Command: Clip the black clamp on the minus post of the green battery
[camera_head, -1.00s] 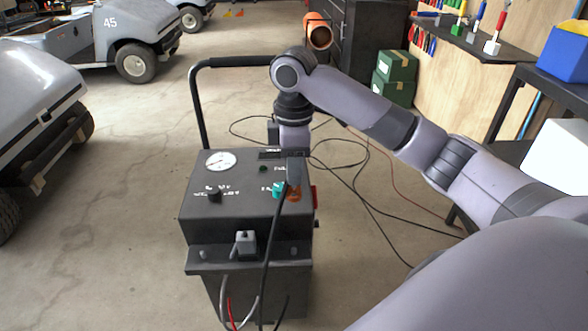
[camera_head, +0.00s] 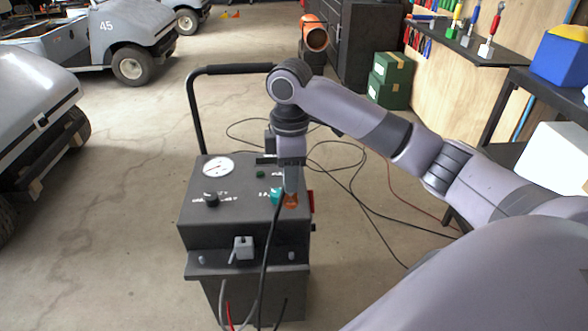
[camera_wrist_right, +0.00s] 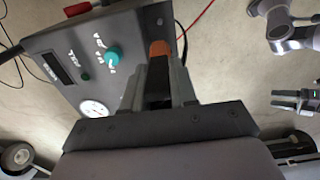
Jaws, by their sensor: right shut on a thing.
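My right gripper (camera_head: 290,188) is low over the front right of the dark charger's top panel (camera_head: 240,220). In the right wrist view its fingers (camera_wrist_right: 160,80) are shut on the black clamp (camera_wrist_right: 158,88), which has an orange part (camera_wrist_right: 160,48) at its far end. The orange part also shows below the fingers in the head view (camera_head: 291,201). A black cable (camera_head: 268,245) hangs from there down the charger's front. My left gripper (camera_wrist_right: 296,100) shows small at the right of the wrist view, fingers apart. I see no green battery or minus post.
The charger carries a gauge (camera_head: 218,166), a black knob (camera_head: 211,199), a teal knob (camera_head: 276,196) and a grey clamp-like piece (camera_head: 244,247) in front. Cables lie on the floor behind. A cart (camera_head: 38,112) stands left, green boxes (camera_head: 391,80) at the back.

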